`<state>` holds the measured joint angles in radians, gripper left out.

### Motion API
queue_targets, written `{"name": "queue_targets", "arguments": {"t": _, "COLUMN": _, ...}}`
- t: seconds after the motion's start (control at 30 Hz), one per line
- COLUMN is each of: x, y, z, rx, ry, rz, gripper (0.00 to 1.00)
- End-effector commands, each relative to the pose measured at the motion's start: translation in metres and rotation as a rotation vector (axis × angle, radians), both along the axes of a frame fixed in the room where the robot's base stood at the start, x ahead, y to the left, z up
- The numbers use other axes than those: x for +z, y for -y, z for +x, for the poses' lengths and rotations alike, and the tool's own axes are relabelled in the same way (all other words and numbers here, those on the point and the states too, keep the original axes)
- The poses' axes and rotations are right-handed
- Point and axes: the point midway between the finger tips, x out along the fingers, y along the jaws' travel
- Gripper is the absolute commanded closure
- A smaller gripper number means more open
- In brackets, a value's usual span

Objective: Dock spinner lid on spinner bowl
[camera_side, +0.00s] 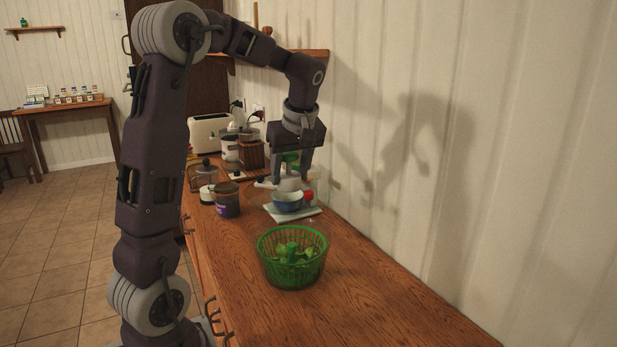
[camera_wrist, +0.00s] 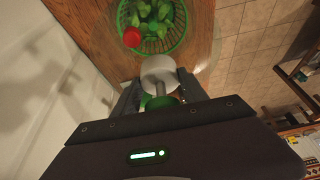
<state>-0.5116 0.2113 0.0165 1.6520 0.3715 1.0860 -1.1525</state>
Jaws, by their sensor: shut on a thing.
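The spinner bowl (camera_side: 293,270) stands on the wooden counter, a clear bowl with a green slotted basket and green leafy pieces inside. It also shows at the top of the wrist view (camera_wrist: 178,45). My gripper (camera_side: 291,177) is shut on the spinner lid (camera_side: 289,184), at its green and white centre part. In the wrist view, the lid's white hub (camera_wrist: 158,70) sits between my fingers (camera_wrist: 158,92). The clear rim is hard to make out. In the side view the lid is above the counter, behind the bowl and apart from it.
A dark jar (camera_side: 227,200) stands left. The wall bounds the right. The counter's front is clear.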

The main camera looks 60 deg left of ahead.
Motion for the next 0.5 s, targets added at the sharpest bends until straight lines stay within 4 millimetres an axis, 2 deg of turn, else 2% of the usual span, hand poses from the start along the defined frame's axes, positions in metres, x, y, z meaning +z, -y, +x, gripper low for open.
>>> {"name": "queue_targets", "arguments": {"t": 0.03, "x": -0.011, "y": 0.003, "z": 0.000, "rx": -0.006, "ry": -0.007, "rz": -0.006, "gripper": 1.00}}
{"name": "queue_targets", "arguments": {"t": 0.2, "x": -0.036, "y": 0.003, "z": 0.000, "rx": -0.007, "ry": -0.006, "rz": -0.005, "gripper": 1.00}}
{"name": "queue_targets", "arguments": {"t": 0.5, "x": -0.064, "y": 0.004, "z": 0.000, "rx": -0.008, "ry": -0.007, "rz": -0.005, "gripper": 1.00}}
